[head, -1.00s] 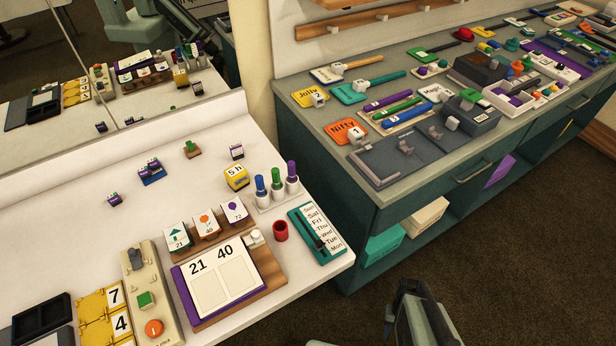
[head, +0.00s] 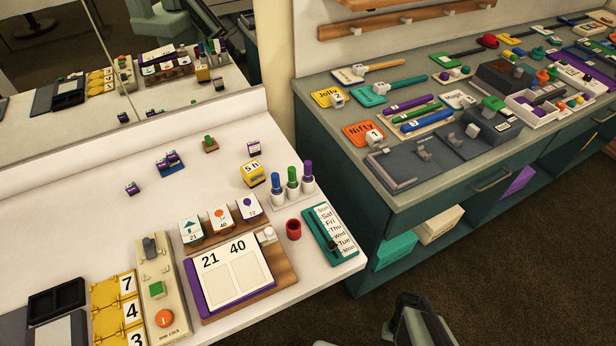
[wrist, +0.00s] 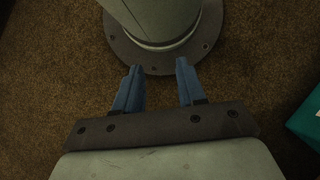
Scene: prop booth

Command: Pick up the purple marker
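A purple marker (head: 307,178) stands upright at the right end of a white holder (head: 285,198) on the white table in the head view. A green marker (head: 292,181) and a blue marker (head: 276,184) stand beside it in the same holder. A long purple pen-like item (head: 408,105) also lies on the green-grey counter. My gripper (wrist: 157,68) shows in the wrist view with its two blue fingers apart and nothing between them. It is over the brown floor near a round grey bolted base, away from the markers.
A red cup (head: 293,229) and a teal weekday board (head: 327,232) stand close to the holder. A yellow block (head: 253,173) and a calendar board (head: 236,275) are to its left. The counter (head: 385,205) is crowded. The table's back left is mostly clear.

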